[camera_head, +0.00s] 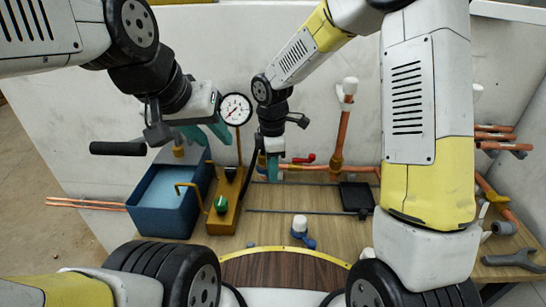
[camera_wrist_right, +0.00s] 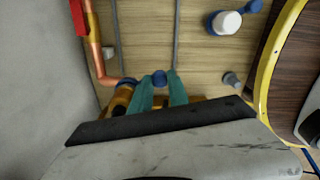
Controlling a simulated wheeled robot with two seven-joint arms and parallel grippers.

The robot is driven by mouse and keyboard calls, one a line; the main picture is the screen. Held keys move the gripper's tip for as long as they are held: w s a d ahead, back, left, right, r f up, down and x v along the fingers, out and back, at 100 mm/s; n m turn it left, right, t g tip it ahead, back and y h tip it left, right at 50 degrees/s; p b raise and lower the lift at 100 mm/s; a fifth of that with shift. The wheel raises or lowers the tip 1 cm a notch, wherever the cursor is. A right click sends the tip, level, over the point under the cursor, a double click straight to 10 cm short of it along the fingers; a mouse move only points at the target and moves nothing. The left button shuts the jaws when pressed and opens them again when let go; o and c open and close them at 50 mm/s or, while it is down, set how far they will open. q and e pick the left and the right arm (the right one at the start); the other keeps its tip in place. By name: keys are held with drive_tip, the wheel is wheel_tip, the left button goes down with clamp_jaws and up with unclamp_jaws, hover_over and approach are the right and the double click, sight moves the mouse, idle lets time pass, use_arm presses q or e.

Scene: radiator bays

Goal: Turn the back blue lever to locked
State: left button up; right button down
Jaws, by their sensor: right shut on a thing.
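My right gripper (camera_head: 273,170) reaches down at the back of the wooden bench, beside the copper pipe. In the right wrist view its two teal fingers (camera_wrist_right: 163,92) are shut on a small blue part, which I take as the back blue lever (camera_wrist_right: 159,76). Most of that lever is hidden by the fingers, so its turn angle cannot be told. A second blue lever (camera_head: 306,239) with a white cap (camera_head: 300,223) stands nearer on the bench. My left gripper (camera_head: 206,134) hangs empty above the blue bin, its teal fingers apart.
A blue bin (camera_head: 160,222) and a brass manifold (camera_head: 223,217) with a green knob stand at left, below a pressure gauge (camera_head: 235,109). A red lever handle (camera_head: 305,159) sits on the back pipe. A black tray (camera_head: 356,197) and a wrench (camera_head: 513,259) lie at right.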

drive_tip(key=shift+w+d, duration=0.1)
drive_tip(key=shift+w, duration=0.05)
idle(0.5)
drive_tip(key=c, duration=1.3)
unclamp_jaws()
drive_tip(key=shift+o, duration=0.2)
drive_tip(key=shift+r, duration=0.1)
wheel_tip(320, 180, up, 8)
drive_tip(key=shift+f, duration=0.25)
drive_tip(key=shift+r, duration=0.1)
